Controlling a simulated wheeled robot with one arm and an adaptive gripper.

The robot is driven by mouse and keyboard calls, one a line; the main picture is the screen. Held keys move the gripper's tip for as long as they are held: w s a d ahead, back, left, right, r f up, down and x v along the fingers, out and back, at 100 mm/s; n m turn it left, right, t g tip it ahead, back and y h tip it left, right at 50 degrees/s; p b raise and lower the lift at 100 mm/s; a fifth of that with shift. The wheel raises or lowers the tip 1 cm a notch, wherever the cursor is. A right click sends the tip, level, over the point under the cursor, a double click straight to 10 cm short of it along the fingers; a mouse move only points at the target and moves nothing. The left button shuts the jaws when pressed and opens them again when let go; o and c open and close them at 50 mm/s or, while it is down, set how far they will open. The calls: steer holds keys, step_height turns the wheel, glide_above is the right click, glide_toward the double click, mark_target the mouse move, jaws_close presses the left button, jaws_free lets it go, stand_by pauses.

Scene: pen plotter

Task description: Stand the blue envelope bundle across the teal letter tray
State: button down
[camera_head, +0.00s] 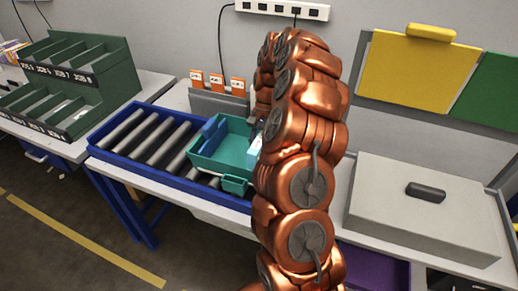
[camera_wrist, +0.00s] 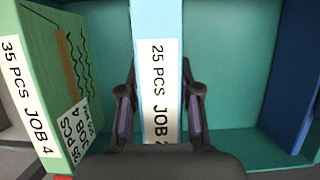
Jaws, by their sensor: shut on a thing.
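A light blue envelope bundle (camera_wrist: 157,25) with a white "25 PCS JOB" label stands between the fingers of my gripper (camera_wrist: 159,80), which is shut on it. The bundle's pale side also shows in the head view (camera_head: 255,150), beside my arm. The teal letter tray (camera_head: 234,161) sits on the roller conveyor; its teal surface (camera_wrist: 232,60) shows behind and beside the bundle in the wrist view. The bundle is over or inside the tray; I cannot tell whether its bottom touches the floor. My arm hides the gripper and the tray's right part in the head view.
A darker blue upright piece (camera_wrist: 296,85) is at the tray's other side, also in the head view (camera_head: 210,130). A green bundle (camera_wrist: 65,60) labelled JOB 4 stands left of the held bundle. The blue-framed conveyor (camera_head: 125,130) and green sorting rack (camera_head: 100,75) lie left, a grey box (camera_head: 420,215) right.

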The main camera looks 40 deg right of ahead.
steer(key=shift+f, duration=0.55)
steer(key=shift+f, duration=0.1)
steer(key=c, duration=0.8)
jaws_free()
steer(key=shift+b+v, duration=1.35)
steer(key=shift+v, duration=3.45)
steer(key=shift+p+v, duration=1)
steer(key=shift+v, duration=0.3)
steer(key=shift+s+a, duration=0.1)
